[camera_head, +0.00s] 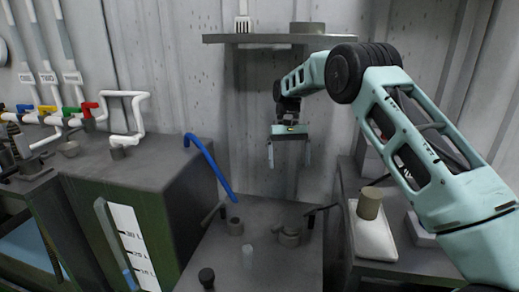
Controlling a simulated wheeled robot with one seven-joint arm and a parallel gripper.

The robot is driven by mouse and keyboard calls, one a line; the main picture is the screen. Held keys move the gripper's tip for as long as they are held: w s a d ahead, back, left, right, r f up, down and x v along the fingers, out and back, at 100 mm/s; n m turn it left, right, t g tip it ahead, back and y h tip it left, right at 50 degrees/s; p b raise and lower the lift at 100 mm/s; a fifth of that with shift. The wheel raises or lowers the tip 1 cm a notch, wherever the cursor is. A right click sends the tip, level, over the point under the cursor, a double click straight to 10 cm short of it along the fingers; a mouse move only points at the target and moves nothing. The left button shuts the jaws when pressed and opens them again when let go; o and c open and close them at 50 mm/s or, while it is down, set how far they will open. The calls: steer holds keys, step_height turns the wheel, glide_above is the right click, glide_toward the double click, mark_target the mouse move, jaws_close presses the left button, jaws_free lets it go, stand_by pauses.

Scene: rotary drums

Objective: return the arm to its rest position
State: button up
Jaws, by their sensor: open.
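My arm (440,165) reaches in from the right edge, bends at a dark joint high in the view, and comes down toward the middle. My gripper (289,157) hangs pointing down in front of the grey wall. Its two thin fingers are spread apart with nothing between them. It is above the low dark table (262,210) and clear of the objects on it.
A shelf (225,39) with a brush and a round dish is above my gripper. Small pots (289,236) stand on the low table. A brown cup (369,203) is on a white pad at right.

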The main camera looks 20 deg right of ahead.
steer(key=s+a+r+n+t, duration=0.1)
steer(key=s+a+r+n, duration=0.25)
steer(key=s+a, duration=0.55)
steer(key=s+a+r+n+t, duration=0.15)
steer(key=s+a+r, duration=0.25)
steer(key=s+a, duration=0.5)
steer(key=s+a+f+n+t, duration=0.1)
steer(key=s+n, duration=0.1)
steer(key=s, duration=0.9)
steer(key=s+a+f+n+p, duration=0.1)
steer(key=s+a+n, duration=0.1)
steer(key=s, duration=0.9)
steer(key=shift+s+f+n+t+h, duration=0.2)
steer(key=shift+s+n+t+h, duration=0.15)
steer(key=shift+n, duration=0.45)
